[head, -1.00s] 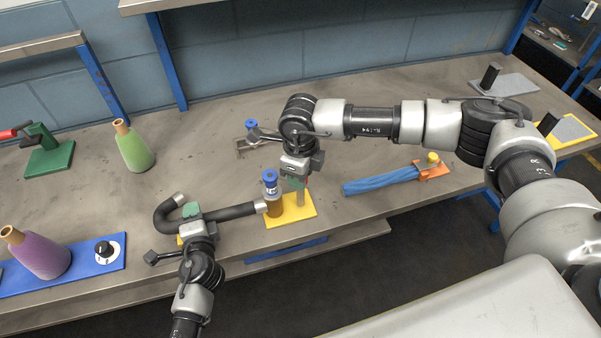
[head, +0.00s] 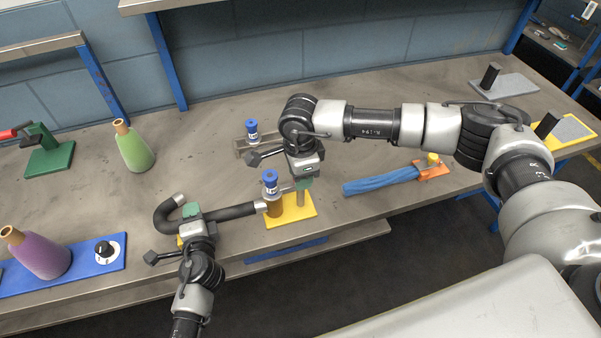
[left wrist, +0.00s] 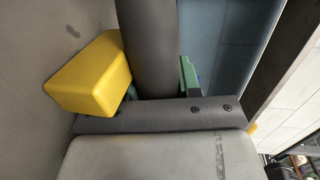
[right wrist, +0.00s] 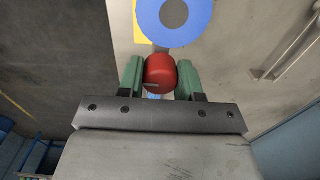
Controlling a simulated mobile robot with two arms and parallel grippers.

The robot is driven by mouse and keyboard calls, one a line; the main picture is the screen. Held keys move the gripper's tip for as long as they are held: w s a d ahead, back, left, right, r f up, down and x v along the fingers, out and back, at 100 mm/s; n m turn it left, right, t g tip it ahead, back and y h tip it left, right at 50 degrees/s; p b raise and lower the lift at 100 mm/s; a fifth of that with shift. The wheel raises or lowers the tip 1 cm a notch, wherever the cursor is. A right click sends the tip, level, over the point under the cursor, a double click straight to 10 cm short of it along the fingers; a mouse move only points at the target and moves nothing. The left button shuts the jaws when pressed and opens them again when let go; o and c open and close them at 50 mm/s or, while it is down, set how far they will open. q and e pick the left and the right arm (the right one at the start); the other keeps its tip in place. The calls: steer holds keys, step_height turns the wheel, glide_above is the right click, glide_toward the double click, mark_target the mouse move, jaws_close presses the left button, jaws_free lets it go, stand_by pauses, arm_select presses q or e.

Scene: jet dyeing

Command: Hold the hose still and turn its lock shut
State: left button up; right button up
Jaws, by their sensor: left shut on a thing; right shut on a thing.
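The black hose (head: 236,211) lies curved near the table's front edge, with metal ends. My left gripper (head: 192,211) is shut on it; the hose (left wrist: 148,45) also runs between the fingers in the left wrist view. The hose's right metal end (head: 261,206) meets a brown fitting with a blue top (head: 270,182) on a yellow base (head: 290,217). My right gripper (head: 304,184) is beside that fitting. In the right wrist view its green fingers are shut on a red knob (right wrist: 160,74), likely the lock's handle, close to a blue ring (right wrist: 175,18). The knob is hidden in the head view.
A yellow block (left wrist: 90,78) sits beside the hose. A second blue-topped piece (head: 252,130) stands behind my right gripper. A purple flask (head: 40,252) and a green flask (head: 132,148) stand left.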

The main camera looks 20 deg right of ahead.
stand_by(0.5)
steer(key=o, duration=0.9)
steer(key=shift+o, duration=0.2)
steer(key=shift+r, duration=0.1)
step_height(320, 180, up, 12)
